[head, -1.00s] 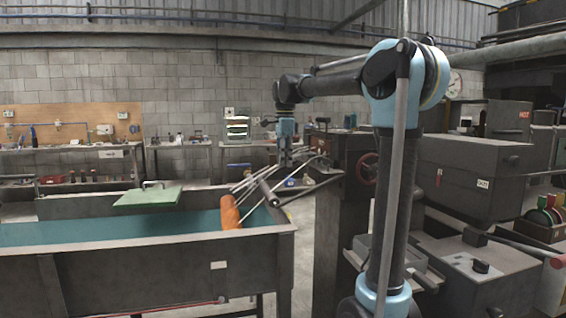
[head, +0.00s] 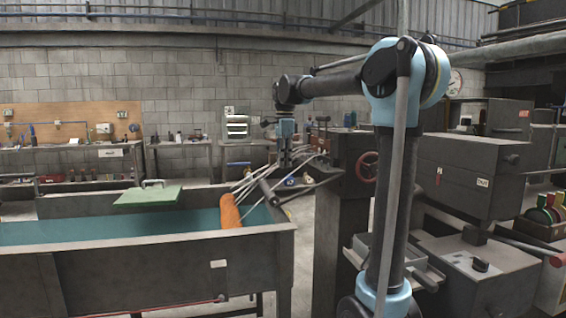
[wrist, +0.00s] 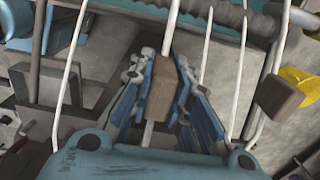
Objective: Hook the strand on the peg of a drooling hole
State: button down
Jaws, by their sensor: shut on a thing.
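My gripper (head: 286,160) is at the upper right of the water trough (head: 150,249), among several thin pale strands (head: 256,176). In the wrist view my gripper (wrist: 163,95) has its blue fingers closed around a tan block (wrist: 165,90). A white strand (wrist: 172,28) runs in line with this block and shows again below it. Other strands pass on both sides of the fingers. A second tan block (wrist: 278,97) sits by a strand at the right, apart from the fingers. I cannot make out a peg or a drooling hole in either view.
An orange roller (head: 230,211) sits at the trough's right end, beside a dark angled bar (head: 268,191). In the wrist view a ribbed grey bar (wrist: 225,13) crosses the top. A dark machine with a red handwheel (head: 367,167) stands right of the gripper.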

jog(key=shift+f, duration=1.1)
dwell(1.2)
jog(key=c, duration=1.4)
grip_release()
